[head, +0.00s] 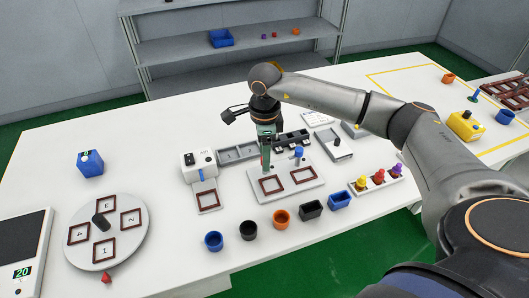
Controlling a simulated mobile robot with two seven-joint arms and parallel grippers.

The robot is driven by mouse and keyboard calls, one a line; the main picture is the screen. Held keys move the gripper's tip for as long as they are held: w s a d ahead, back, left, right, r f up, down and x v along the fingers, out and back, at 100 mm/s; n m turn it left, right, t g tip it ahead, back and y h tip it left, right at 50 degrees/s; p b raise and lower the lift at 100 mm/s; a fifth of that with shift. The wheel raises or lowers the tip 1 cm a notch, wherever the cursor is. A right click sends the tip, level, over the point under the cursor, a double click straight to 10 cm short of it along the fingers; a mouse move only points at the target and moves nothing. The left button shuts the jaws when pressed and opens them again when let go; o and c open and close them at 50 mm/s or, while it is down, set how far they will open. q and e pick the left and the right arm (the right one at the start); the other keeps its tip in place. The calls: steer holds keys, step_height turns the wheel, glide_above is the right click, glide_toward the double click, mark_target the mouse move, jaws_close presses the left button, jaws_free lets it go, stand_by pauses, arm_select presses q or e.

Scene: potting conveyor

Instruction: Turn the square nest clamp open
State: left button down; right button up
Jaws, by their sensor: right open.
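A light grey fixture plate (288,190) near the middle of the table holds two brown square frames, a left one (271,185) and a right one (303,174). A post with a blue knob (299,152) stands behind the right frame. A green upright piece (265,158) stands behind the left frame, directly below my right gripper (265,128). The gripper points down and is open; whether it touches the green piece I cannot tell. Which of the two uprights is the square nest clamp's handle I cannot tell. My left gripper is out of view.
Several small pots, including a blue one (214,241) and an orange one (281,218), line the front edge. A white device (199,164) stands left of the plate, and a round turntable (132,248) further left. A tray with coloured pieces (378,178) lies to the right.

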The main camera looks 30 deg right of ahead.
steer(key=shift+f, duration=0.1)
jaws_close()
stand_by(0.5)
